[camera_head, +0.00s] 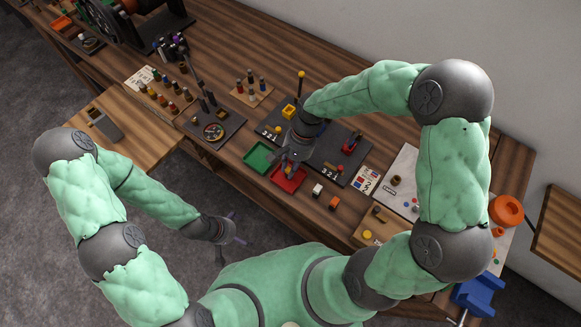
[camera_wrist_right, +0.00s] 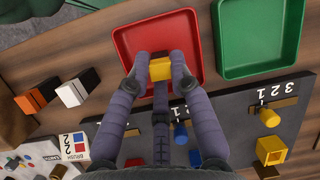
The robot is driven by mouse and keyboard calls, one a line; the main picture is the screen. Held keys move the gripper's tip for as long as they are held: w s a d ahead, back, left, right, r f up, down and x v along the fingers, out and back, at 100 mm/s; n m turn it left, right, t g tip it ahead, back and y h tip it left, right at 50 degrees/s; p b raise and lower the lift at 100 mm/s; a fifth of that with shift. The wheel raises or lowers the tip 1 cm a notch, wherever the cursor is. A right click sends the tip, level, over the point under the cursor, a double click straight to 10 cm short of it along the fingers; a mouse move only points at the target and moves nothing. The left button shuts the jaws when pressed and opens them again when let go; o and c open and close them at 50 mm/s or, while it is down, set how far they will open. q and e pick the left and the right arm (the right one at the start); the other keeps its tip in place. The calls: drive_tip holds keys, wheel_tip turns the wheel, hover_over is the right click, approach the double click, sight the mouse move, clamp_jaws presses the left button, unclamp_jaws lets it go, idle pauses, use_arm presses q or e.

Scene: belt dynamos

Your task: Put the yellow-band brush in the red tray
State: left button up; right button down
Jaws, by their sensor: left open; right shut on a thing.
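The red tray (camera_head: 288,178) lies on the bench in front of the dark numbered board. In the right wrist view the red tray (camera_wrist_right: 193,27) is at top centre. My right gripper (camera_wrist_right: 160,66) is shut on a yellow piece (camera_wrist_right: 160,69), seen as a yellow block between its fingertips. The block shows over the tray's lower part; whether it touches the tray floor I cannot tell. In the head view my right gripper (camera_head: 287,160) is at the red tray and hides the piece. My left gripper (camera_head: 238,240) is open and empty, away from the bench's front edge.
A green tray (camera_head: 259,157) stands just left of the red one. The numbered board (camera_head: 340,165) lies behind the trays. White (camera_head: 317,190) and orange (camera_head: 333,203) blocks sit to the right. A rack of small pieces (camera_head: 253,91) stands further back.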

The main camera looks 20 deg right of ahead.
drive_tip(key=shift+f, duration=0.15)
drive_tip(key=c, duration=1.1)
unclamp_jaws()
drive_tip(key=p+v, duration=0.2)
drive_tip(key=v, duration=1)
